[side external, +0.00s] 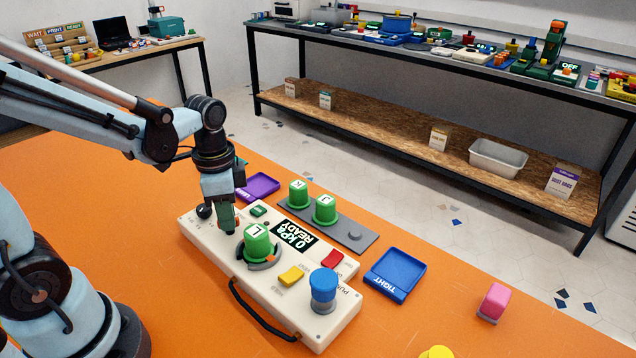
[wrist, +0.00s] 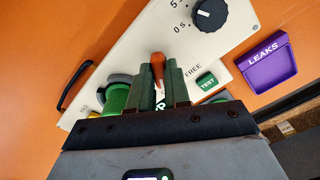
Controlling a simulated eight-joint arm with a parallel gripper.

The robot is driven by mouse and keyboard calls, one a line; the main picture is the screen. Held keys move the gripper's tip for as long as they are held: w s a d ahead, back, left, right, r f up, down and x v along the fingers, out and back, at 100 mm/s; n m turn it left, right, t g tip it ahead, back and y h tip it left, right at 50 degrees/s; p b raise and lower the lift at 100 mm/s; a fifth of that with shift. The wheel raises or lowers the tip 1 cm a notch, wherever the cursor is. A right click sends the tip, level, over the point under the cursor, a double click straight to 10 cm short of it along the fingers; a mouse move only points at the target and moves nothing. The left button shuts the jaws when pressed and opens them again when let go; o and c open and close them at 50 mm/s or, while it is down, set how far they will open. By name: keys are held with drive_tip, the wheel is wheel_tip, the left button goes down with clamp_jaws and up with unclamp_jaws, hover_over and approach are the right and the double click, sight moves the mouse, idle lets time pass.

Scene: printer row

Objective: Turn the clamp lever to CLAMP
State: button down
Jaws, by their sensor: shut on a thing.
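The clamp lever (wrist: 157,62) shows in the wrist view as a short orange-brown handle between the two green fingers of my gripper (wrist: 160,70). My gripper is shut on it. The word FREE is printed on the cream test panel (wrist: 150,40) just right of the fingers. I do not see the word CLAMP. In the side view my gripper (side external: 228,217) reaches down to the panel (side external: 333,315), and it hides the lever there. A green cup marked L (side external: 257,241) sits in a grey holder beside the gripper. The display (side external: 295,236) reads 0 kPa READY.
The panel also carries a blue knob (side external: 323,285), a yellow button (side external: 291,275), a red button (side external: 332,258) and a black dial (wrist: 210,14). Behind are two green cups (side external: 325,210) on a grey strip, a purple LEAKS tray (side external: 262,185) and a blue TIGHT tray (side external: 396,274).

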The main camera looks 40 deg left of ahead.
drive_tip(key=shift+m, duration=1.1)
drive_tip(key=c, duration=1.1)
unclamp_jaws()
drive_tip(key=shift+r, duration=6.05)
